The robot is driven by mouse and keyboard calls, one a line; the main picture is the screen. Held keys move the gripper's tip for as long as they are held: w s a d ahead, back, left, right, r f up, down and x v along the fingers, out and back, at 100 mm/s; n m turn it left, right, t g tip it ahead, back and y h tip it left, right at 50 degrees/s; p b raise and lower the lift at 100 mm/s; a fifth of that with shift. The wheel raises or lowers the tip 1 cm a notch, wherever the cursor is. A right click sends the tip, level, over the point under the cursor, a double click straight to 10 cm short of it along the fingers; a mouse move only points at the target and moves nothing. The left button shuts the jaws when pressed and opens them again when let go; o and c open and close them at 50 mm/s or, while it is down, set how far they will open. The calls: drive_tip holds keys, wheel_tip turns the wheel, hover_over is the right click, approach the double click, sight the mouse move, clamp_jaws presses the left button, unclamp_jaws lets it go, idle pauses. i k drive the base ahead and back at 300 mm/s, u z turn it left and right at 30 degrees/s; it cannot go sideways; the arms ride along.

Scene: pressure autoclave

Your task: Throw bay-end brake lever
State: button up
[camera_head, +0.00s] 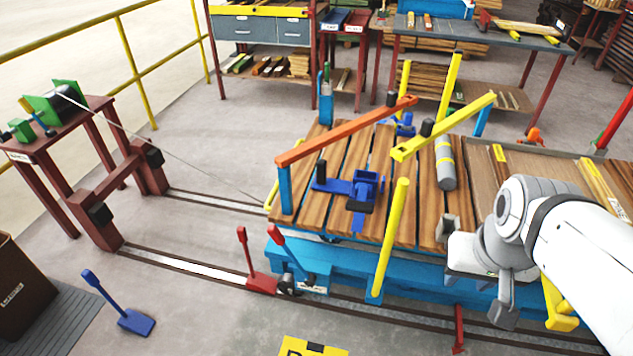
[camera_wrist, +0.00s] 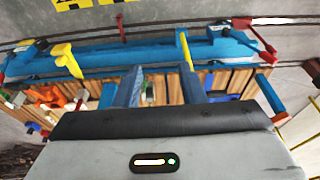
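A blue bogie (camera_head: 410,265) loaded with wooden planks stands on floor rails. Two red levers show at its near left corner: one on a red floor block (camera_head: 245,255) beside the rail, one slanting at the bogie's corner (camera_head: 290,250). Another short red lever or post (camera_head: 459,328) stands near the bogie's front right. No readable label tells which is the bay-end brake lever. A red lever also shows at the upper right of the wrist view (camera_wrist: 264,46). My gripper (camera_wrist: 160,72) hangs over the bogie's right part, fingers apart, nothing between them, clear of the levers.
Yellow and orange bars (camera_head: 345,130) with upright posts rise over the planks. A blue floor lever (camera_head: 105,302) stands at lower left. A red winch table (camera_head: 60,140) runs a cable towards the bogie. A yellow railing (camera_head: 140,75) stands behind it. Floor left of the bogie is mostly clear.

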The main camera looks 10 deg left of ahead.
sight(310, 278)
drive_tip(key=u, duration=2.45)
drive_tip(key=i, duration=1.15)
drive_tip(key=z, duration=2.35)
